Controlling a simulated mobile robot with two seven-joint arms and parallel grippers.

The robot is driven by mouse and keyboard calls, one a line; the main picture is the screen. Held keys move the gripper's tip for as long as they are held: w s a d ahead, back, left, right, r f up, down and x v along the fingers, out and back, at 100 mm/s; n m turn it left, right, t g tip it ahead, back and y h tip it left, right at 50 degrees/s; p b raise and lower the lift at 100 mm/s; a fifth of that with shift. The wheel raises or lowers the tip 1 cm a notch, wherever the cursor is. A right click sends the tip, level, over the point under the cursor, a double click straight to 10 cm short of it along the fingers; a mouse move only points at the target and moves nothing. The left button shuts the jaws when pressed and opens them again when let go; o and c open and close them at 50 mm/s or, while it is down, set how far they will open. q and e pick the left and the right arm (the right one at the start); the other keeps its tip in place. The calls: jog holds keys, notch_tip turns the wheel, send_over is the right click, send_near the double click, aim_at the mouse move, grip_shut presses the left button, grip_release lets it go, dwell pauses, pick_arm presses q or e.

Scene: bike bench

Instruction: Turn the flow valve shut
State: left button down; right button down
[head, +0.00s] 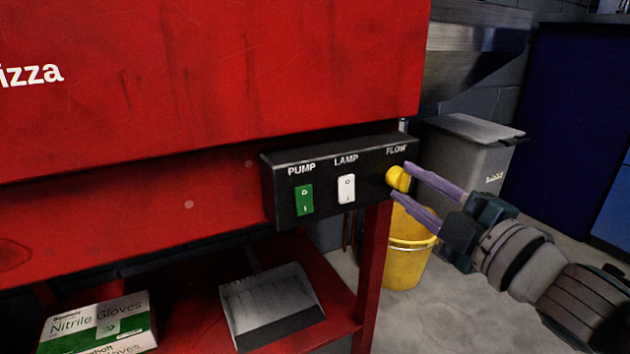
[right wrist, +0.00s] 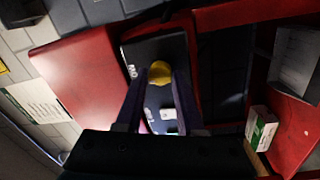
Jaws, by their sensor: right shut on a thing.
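The yellow flow valve knob (head: 398,179) sticks out at the right end of a black control box (head: 338,207), under the label FLOW. My right gripper (head: 405,181) comes in from the right, with one purple finger above the knob and one below it. It is shut on the knob. In the right wrist view the yellow knob (right wrist: 160,72) sits between the two fingertips of the right gripper (right wrist: 158,82). I cannot read the knob's turn position. My left gripper is not in view.
The box also carries a green PUMP switch (head: 304,199) and a white LAMP switch (head: 346,188) left of the knob. A red cabinet (head: 220,70) rises above. A yellow bucket (head: 405,255) and a grey bin (head: 465,150) stand behind. A glove box (head: 100,325) and dustpan (head: 270,303) lie on the lower shelf.

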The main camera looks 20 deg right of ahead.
jog(key=shift+f+n, duration=0.1)
jog(key=shift+n, duration=0.6)
jog(key=c, duration=0.6)
grip_release()
jog(key=shift+o, duration=0.2)
jog(key=s+p, duration=0.2)
jog(key=s, duration=0.8)
jog(key=shift+d+f+p, duration=0.25)
jog(key=shift+d+p, duration=0.05)
jog(key=shift+d, duration=0.05)
